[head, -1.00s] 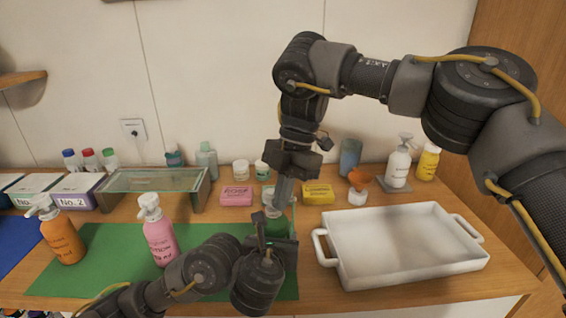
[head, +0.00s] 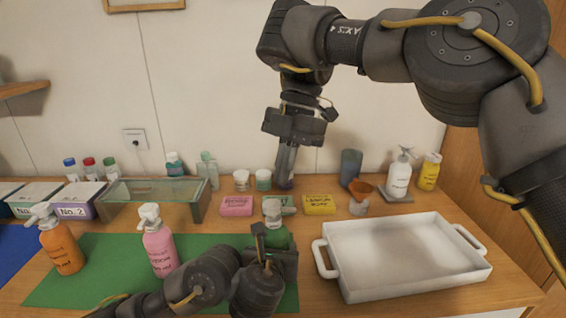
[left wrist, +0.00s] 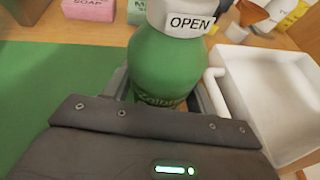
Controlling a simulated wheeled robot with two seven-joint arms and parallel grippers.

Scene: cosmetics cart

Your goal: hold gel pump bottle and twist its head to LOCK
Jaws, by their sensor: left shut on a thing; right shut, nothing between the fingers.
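The green gel pump bottle (head: 277,237) stands at the right end of the green mat (head: 100,262). Its pale pump head (head: 272,209) shows above my left gripper (head: 272,246), which is shut around the body. In the left wrist view the green bottle (left wrist: 165,68) sits upright between the fingers, and a white collar label (left wrist: 190,22) reads "OPEN". The top of the head is cut off there. My right gripper (head: 285,183) is shut and empty, pointing down above and behind the pump head, apart from it in the picture.
A white tray (head: 325,262) stands close right of the bottle. A pink lotion bottle (head: 160,250) and an orange bottle (head: 62,250) stand left. Pink soap (head: 236,206) and a yellow box (head: 319,205) lie behind. A glass-topped stand (head: 200,207) is back left.

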